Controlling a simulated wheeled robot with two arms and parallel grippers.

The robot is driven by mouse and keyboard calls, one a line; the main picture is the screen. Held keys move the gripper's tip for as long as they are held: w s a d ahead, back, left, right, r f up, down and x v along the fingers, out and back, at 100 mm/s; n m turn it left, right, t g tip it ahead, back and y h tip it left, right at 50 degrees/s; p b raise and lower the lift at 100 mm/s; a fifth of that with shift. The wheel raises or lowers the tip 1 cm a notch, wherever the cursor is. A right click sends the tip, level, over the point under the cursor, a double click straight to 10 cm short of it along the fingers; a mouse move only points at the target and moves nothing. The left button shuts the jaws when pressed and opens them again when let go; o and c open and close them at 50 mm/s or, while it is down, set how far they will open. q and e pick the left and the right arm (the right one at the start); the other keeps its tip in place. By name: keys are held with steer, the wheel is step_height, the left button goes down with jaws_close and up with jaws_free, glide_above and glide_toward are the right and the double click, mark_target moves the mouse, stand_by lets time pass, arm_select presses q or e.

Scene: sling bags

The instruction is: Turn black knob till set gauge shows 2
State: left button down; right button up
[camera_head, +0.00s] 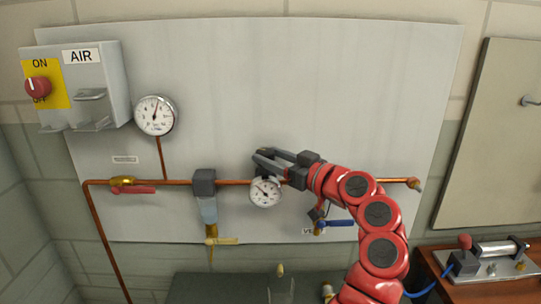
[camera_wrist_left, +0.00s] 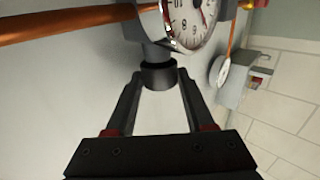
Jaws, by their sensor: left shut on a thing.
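The black knob (camera_wrist_left: 158,75) shows in the left wrist view, on the grey body beside the set gauge (camera_wrist_left: 190,18). My left gripper (camera_wrist_left: 159,77) is shut on the knob, with one finger on each side. In the head view my left gripper (camera_head: 262,157) is at the pipe, just above the small white set gauge (camera_head: 265,192). The knob is hidden there behind the fingers. The set gauge's needle points to the upper left in the head view; its numbers are too small to read. My right gripper is not in view.
A larger gauge (camera_head: 155,115) sits higher on the left. The copper pipe (camera_head: 160,184) carries a red-handled valve (camera_head: 132,186), a grey filter unit (camera_head: 205,184) and a blue-handled valve (camera_head: 338,222). An AIR box (camera_head: 110,84) with a red switch (camera_head: 38,87) hangs upper left.

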arm_select(q)
steer(key=shift+w+n+g+y+p, duration=0.1)
steer(key=shift+n+g+y+p, duration=0.3)
steer(key=shift+n+g+y, duration=0.4)
steer(key=c, duration=0.5)
jaws_free()
steer(key=shift+c, duration=0.2)
steer(key=shift+f, duration=0.1)
